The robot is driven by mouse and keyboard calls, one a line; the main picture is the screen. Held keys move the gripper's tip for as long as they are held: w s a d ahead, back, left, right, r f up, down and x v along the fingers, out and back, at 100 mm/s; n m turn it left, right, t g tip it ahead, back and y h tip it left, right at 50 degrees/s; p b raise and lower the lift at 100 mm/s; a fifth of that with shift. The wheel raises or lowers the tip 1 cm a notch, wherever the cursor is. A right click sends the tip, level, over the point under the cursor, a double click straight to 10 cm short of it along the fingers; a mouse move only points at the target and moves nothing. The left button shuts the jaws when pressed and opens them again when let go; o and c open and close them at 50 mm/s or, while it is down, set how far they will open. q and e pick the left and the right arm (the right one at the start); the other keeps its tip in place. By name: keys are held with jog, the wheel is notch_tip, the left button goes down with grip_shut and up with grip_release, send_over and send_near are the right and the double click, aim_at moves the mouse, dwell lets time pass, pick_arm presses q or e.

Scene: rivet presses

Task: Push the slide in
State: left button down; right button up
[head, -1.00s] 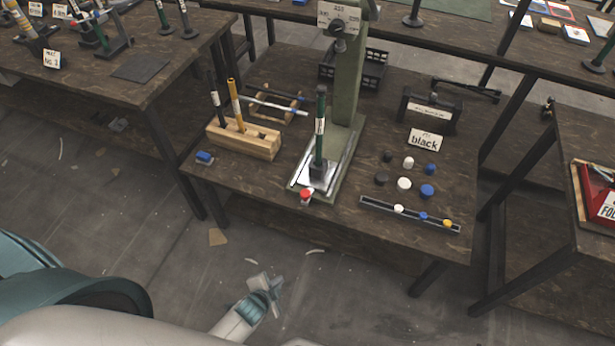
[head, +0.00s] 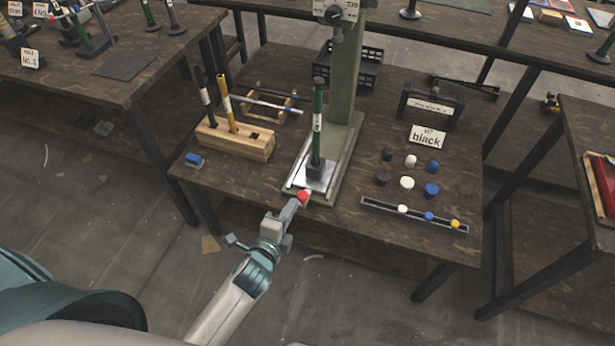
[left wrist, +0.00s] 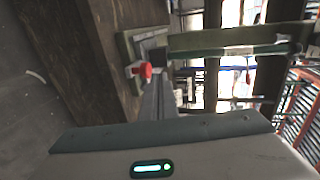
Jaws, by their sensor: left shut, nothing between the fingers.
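The press (head: 344,75) is a green column on a base at the middle of the table. Its metal slide (head: 319,176) lies on the base and carries a dark block with an upright green rod (head: 317,135). A red knob (head: 303,197) is at the slide's front end; it also shows in the left wrist view (left wrist: 146,70). My left gripper (head: 292,206) is shut and empty, its tips at or very near the red knob. I cannot tell whether they touch it. My right gripper is not in view.
A wooden block (head: 235,138) with upright rods stands left of the press. A blue piece (head: 194,160) lies at the front left edge. A "black" sign (head: 427,137), several caps and a narrow rail (head: 414,215) are to the right.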

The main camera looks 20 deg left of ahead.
pick_arm(q)
send_near(312, 170)
jog(key=x, duration=0.5)
jog(key=shift+w+f, duration=0.15)
jog(key=shift+f, duration=0.05)
jog(key=shift+w, duration=0.4)
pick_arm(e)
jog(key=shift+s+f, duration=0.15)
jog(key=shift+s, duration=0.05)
pick_arm(q)
jog(key=shift+w, duration=0.1)
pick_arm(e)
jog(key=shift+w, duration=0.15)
